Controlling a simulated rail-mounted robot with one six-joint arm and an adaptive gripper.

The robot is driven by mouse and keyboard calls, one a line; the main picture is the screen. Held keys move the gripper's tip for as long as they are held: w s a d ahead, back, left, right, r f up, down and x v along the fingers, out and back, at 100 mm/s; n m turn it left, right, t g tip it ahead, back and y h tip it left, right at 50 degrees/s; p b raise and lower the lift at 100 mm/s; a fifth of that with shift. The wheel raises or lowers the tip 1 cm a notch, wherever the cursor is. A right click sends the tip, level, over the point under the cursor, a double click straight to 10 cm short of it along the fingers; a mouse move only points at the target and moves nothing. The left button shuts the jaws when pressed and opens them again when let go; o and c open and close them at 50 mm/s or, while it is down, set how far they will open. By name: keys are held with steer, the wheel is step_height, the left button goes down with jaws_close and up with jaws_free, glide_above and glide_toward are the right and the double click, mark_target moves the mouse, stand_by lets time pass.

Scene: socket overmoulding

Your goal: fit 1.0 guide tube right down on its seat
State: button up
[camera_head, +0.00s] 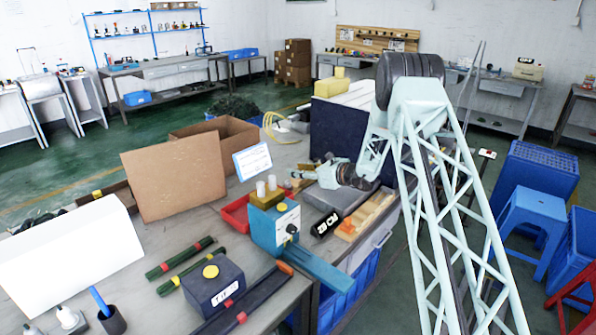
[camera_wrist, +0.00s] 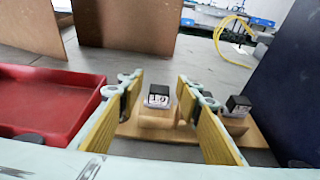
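I cannot surely pick out the 1.0 guide tube or its seat. Two short white cylinders (camera_head: 266,187) stand upright on a brass-coloured block of the blue machine (camera_head: 277,228) in the head view; they may be tubes. My gripper (camera_wrist: 160,88) is open in the wrist view, its yellow-padded fingers wide apart with nothing held. Beyond and between the fingers, a small black-and-white socket piece (camera_wrist: 158,97) sits on a wooden block (camera_wrist: 157,118). A second such piece (camera_wrist: 238,105) sits to the right, outside the right finger. In the head view my gripper (camera_head: 303,174) is low over the bench, partly hidden.
A red tray (camera_wrist: 45,105) lies left of my gripper. Cardboard panels (camera_head: 175,178) and a dark blue panel (camera_head: 338,132) stand behind. A blue box with a yellow knob (camera_head: 213,290) and dark green rods (camera_head: 180,258) lie toward the front.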

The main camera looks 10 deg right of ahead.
steer(key=shift+s, duration=0.1)
stand_by(0.3)
steer(key=shift+v, duration=5.95)
steer(key=shift+r, duration=0.15)
steer(key=s+a+r+n+g+y, duration=0.1)
steer(key=s+a+r+n+g, duration=0.2)
steer(key=s+a+r+n, duration=0.5)
steer(key=s+a+r+n+g+y, duration=0.1)
steer(key=s+a+r+n+g, duration=0.2)
steer(key=s+a+r, duration=0.85)
steer(key=s+r+n+g+h, duration=0.2)
steer(key=s+r+n, duration=0.2)
steer(key=s, duration=0.8)
steer(key=s+r+n+g+h, duration=0.1)
steer(key=s+r+n, duration=0.3)
steer(key=s, duration=0.8)
steer(key=s+d+r+n+h, duration=0.1)
steer(key=s+d+n+h, duration=0.1)
steer(key=s, duration=0.8)
steer(key=s+d+n+t+h, duration=0.1)
steer(key=s+d+n+h, duration=0.2)
steer(key=s+d, duration=0.3)
steer(key=s+d+r+n+h, duration=0.1)
steer(key=s+d+n+h, duration=0.2)
steer(key=s, duration=1.2)
steer(key=shift+d+r+n+p, duration=0.35)
steer(key=shift+d+n, duration=0.35)
steer(key=shift+d, duration=0.1)
